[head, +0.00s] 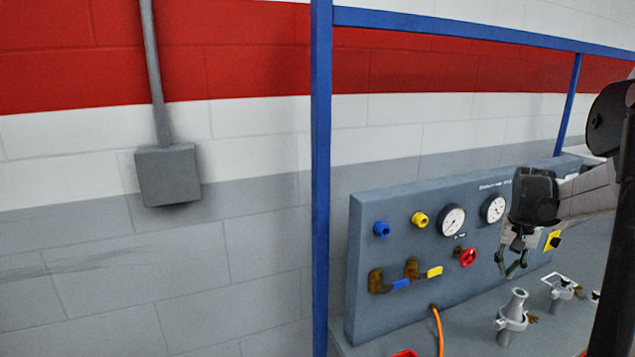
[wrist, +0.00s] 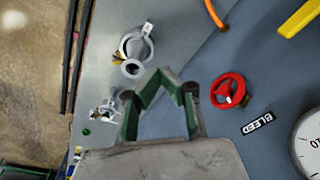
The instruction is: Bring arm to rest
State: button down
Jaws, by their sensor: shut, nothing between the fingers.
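My gripper (head: 512,268) hangs in front of the right part of the grey panel in the head view, fingers pointing down. It is apart from the panel, with nothing held. In the wrist view its green-sided fingers (wrist: 168,80) converge at the tips, shut and empty. My arm reaches in from the right edge of the head view and hides part of the panel.
The panel (head: 365,240) carries gauges (head: 452,220), a red handwheel (head: 468,257), and blue- (head: 400,283) and yellow-handled valves (head: 434,271). Metal fittings (head: 512,318) and an orange hose (head: 438,325) are below. A blue frame post (head: 321,180) stands left of the panel.

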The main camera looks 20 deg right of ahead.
jog(key=s+a+r+n+t+b, duration=0.1)
jog(key=s+a+r+n, duration=0.15)
jog(key=a, duration=0.95)
jog(key=s+a+r+n+t+b, duration=0.1)
jog(key=a+r+n+t, duration=0.15)
jog(key=a, duration=1.05)
jog(key=s+a+f+n+t+b, duration=0.1)
jog(key=s+a+f, duration=0.1)
jog(key=s+a, duration=0.4)
jog(key=s+a+f+n+t+y+b, duration=0.1)
jog(key=s+a, duration=0.5)
jog(key=a, duration=0.6)
notch_tip(320, 180, down, 2)
jog(key=shift+f+n+t, duration=0.25)
jog(key=shift+n+t, duration=0.1)
jog(key=shift+n, duration=0.35)
